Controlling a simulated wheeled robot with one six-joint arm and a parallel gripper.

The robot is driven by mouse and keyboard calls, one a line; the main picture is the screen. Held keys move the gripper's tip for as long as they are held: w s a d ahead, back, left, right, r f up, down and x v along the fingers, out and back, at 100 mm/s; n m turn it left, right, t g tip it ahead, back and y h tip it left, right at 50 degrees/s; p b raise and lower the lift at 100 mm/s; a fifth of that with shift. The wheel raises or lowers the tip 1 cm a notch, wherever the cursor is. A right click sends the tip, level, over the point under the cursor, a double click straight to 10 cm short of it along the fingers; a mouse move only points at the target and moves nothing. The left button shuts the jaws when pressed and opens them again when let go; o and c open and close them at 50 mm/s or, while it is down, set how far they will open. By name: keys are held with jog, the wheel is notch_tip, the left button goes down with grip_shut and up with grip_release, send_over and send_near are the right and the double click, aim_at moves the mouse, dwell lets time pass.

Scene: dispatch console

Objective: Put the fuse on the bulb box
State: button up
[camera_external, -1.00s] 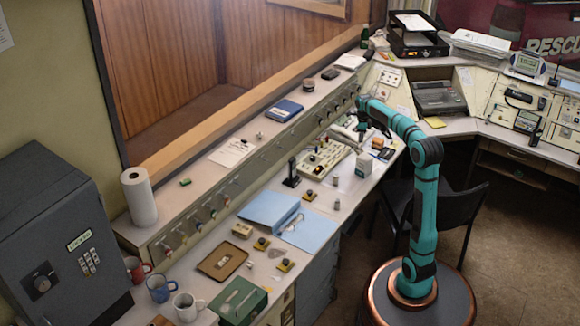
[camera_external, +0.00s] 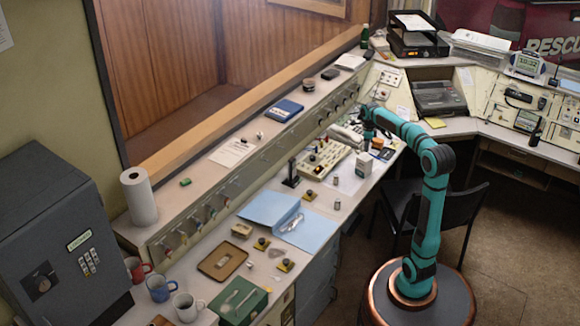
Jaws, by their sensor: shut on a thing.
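A small white box (camera_external: 363,165), which I take to be the bulb box, stands upright on the desk near its front edge, right of the switch panel. My gripper (camera_external: 367,147) points down just above and behind the box in this view. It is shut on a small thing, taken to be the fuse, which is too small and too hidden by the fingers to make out. I cannot tell whether the held thing touches the box.
A dark small box (camera_external: 377,143) and a yellow-and-dark item (camera_external: 386,154) lie right of the white box. A telephone (camera_external: 347,133) and the switch panel (camera_external: 323,157) are to the left. Small grey cylinders (camera_external: 337,180) stand nearer. A black chair (camera_external: 440,205) is by the desk.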

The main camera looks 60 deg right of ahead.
jog(key=shift+f, duration=1.9)
jog(key=o, duration=1)
jog(key=shift+f, duration=0.1)
notch_tip(320, 180, up, 12)
jog(key=shift+r, duration=0.15)
